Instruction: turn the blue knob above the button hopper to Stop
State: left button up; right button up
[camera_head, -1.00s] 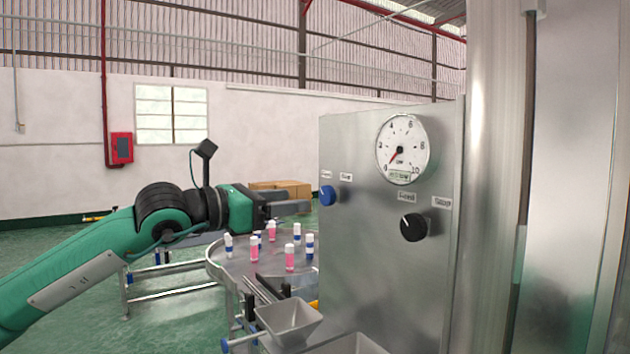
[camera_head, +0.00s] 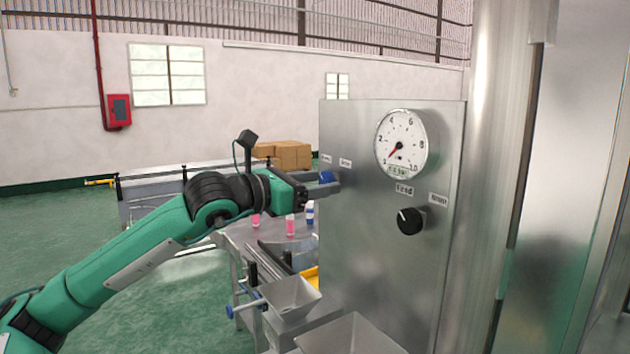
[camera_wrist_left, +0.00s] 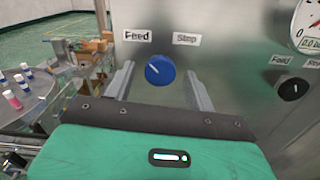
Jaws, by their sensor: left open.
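The blue knob (camera_head: 326,177) is on the steel panel (camera_head: 375,260), partly hidden behind my left gripper (camera_head: 328,188) in the head view. In the left wrist view the blue knob (camera_wrist_left: 160,70) shows whole, with a white pointer line slanting to the upper left, toward the Feed label (camera_wrist_left: 137,35). The Stop label (camera_wrist_left: 187,39) is to the upper right of it. My left gripper is open, with one finger on each side of the knob; I cannot tell whether they touch it. My right gripper is not in view.
A black knob (camera_head: 410,221) and a round gauge (camera_head: 401,144) are to the right on the panel. A button hopper (camera_head: 291,297) is below. Pink and blue bottles (camera_head: 290,225) stand on the round table behind the gripper. Cardboard boxes (camera_head: 290,155) are farther back.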

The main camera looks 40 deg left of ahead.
pick_arm(q)
jog(key=c, duration=1)
jog(key=shift+o, duration=0.2)
